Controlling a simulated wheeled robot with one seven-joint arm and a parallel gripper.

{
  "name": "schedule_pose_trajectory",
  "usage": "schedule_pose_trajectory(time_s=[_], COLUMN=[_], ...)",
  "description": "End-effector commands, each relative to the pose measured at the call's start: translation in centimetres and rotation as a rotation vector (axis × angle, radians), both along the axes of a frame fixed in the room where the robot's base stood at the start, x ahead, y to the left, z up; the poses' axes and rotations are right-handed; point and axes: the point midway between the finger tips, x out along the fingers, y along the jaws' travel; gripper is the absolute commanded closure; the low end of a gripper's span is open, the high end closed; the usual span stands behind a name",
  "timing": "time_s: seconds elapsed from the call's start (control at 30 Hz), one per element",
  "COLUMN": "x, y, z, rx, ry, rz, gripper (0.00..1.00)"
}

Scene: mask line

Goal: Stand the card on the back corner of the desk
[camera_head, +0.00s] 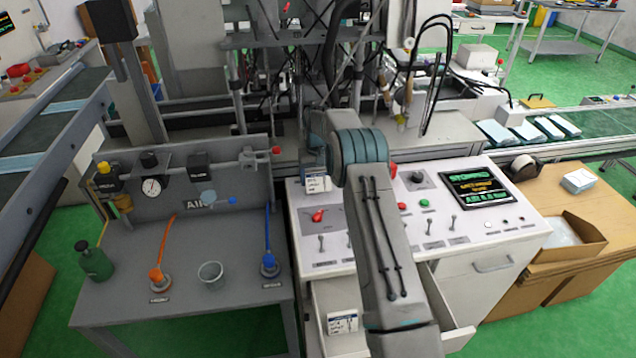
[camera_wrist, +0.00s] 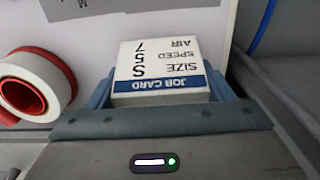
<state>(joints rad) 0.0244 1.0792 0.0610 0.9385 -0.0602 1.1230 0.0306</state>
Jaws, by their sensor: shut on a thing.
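The job card (camera_wrist: 165,68) is a white block-like card with a blue band and the printed lines SIZE S, SPEED 5, AIR 7. It appears upside down in the wrist view, between the blue-grey fingers of my gripper (camera_wrist: 168,90). My gripper is shut on it. In the head view the card (camera_head: 317,183) shows small, below my gripper (camera_head: 315,170), at the back left part of the white control desk (camera_head: 300,225). I cannot tell whether it touches the desk. My arm hides the middle of the desk.
A second white printed card (camera_head: 342,323) shows at the desk's open drawer (camera_head: 455,338). A red and white roll (camera_wrist: 35,85) lies beside my gripper. The grey air bench (camera_head: 130,310) stands left. Switches (camera_head: 320,243) and a screen (camera_head: 478,187) occupy the desk top.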

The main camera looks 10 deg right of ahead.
Motion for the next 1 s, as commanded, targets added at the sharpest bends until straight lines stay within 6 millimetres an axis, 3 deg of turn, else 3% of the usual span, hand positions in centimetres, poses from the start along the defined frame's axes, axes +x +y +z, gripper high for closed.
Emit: schedule_pose_trajectory(time_s=[0.2, 0.57, 0.6, 0.67, 1.0], x=[-0.1, -0.1, -0.1, -0.1, -0.1], y=[0.0, 0.0, 0.0, 0.0, 0.0], z=[-2.9, -3.6, -3.5, -3.4, -3.1], rx=[0.0, 0.0, 0.0, 0.0, 0.0], ry=[0.003, 0.001, 0.001, 0.001, 0.001], rz=[0.0, 0.001, 0.001, 0.001, 0.0], gripper=[0.48, 0.48, 0.18, 0.04, 0.04])
